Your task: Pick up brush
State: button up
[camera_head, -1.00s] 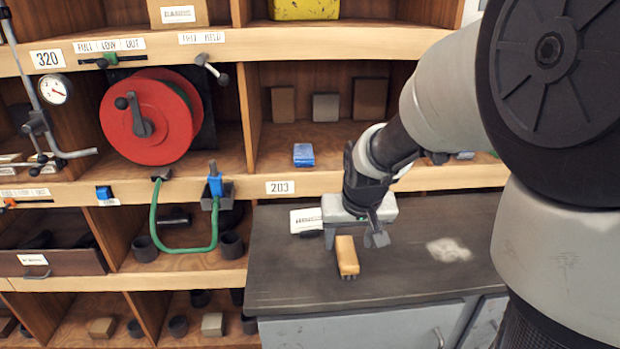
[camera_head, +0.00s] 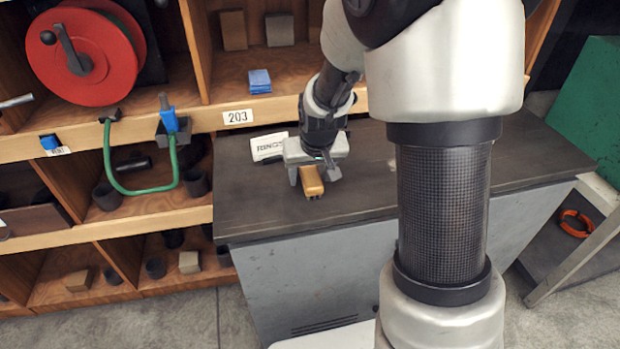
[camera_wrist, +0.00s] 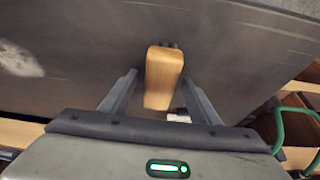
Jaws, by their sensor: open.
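The brush (camera_head: 311,181) has a yellow-tan wooden block body with dark bristles at its near end. It lies on the dark bench top (camera_head: 250,205). My gripper (camera_head: 317,180) is over the bench at the brush, pointing down. In the wrist view the brush (camera_wrist: 163,78) stands between the two fingers of my gripper (camera_wrist: 160,88), with a gap on each side. The gripper is open and not holding it. The gripper body hides the far end of the brush in the head view.
A white labelled card (camera_head: 269,146) lies on the bench behind the gripper. A wooden shelf with a red reel (camera_head: 85,57), a green hose (camera_head: 143,188) and a blue block (camera_head: 259,81) stands behind and left. The bench's front left is clear.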

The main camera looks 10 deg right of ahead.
aim_at(311, 173)
jog(key=shift+f+b, duration=0.25)
jog(key=shift+b, duration=0.05)
dwell(0.5)
jog(key=c, duration=1.2)
notch_tip(311, 173, up, 11)
jog(key=shift+f+p, duration=0.2)
jog(key=shift+p, duration=0.6)
jog(key=o, duration=0.3)
jog(key=shift+c, duration=0.7)
jog(key=shift+d, duration=0.1)
